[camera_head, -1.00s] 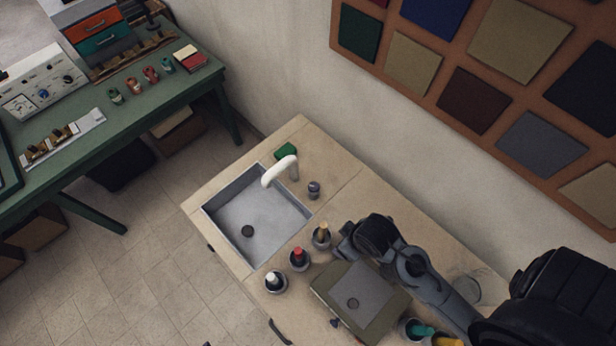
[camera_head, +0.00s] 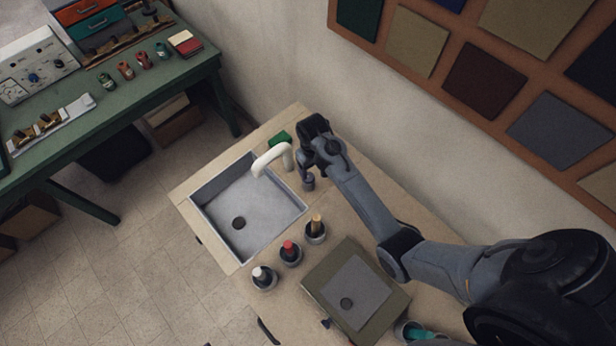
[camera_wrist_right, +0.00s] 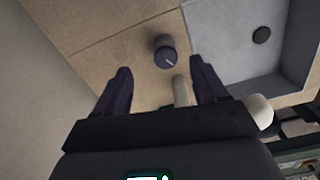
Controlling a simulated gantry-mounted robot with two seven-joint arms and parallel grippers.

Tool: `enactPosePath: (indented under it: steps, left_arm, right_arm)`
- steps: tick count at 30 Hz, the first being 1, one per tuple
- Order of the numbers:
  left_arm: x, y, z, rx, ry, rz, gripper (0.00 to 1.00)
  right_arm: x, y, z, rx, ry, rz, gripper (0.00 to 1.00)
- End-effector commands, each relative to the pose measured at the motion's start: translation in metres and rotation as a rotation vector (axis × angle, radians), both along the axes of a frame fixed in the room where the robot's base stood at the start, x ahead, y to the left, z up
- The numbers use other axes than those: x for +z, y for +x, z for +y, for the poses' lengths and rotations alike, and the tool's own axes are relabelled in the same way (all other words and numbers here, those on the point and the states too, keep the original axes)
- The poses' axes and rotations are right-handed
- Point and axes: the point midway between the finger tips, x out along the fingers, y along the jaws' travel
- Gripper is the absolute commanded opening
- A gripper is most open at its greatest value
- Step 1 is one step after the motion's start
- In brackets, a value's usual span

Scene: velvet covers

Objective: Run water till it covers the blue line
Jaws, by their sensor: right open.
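A grey sink basin (camera_head: 265,205) with a dark drain (camera_head: 239,223) is set in the counter. I see no water and no blue line in it. A white tap (camera_head: 272,158) arches over its back edge. A small dark knob (camera_head: 308,183) stands right of the tap; in the right wrist view the knob (camera_wrist_right: 166,52) has a pale mark on top. My right gripper (camera_wrist_right: 161,66) is open and empty, its fingers apart, with the knob in line with the gap beyond the fingertips. My left gripper is out of view.
A green block (camera_head: 280,138) lies behind the tap. Pots with white (camera_head: 263,280), red (camera_head: 290,253) and tan (camera_head: 315,229) tops stand along the sink's right side. A board with a grey panel (camera_head: 355,292) lies nearer. A wall borders the counter's back.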

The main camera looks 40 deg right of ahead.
Motion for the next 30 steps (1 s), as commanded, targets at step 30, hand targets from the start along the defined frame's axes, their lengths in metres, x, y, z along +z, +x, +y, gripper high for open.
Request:
enactPosePath:
  steps: [30]
  left_arm:
    - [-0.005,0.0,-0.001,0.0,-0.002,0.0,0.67]
  right_arm:
    - [-0.089,0.028,-0.001,-0.012,0.016,-0.03,0.71]
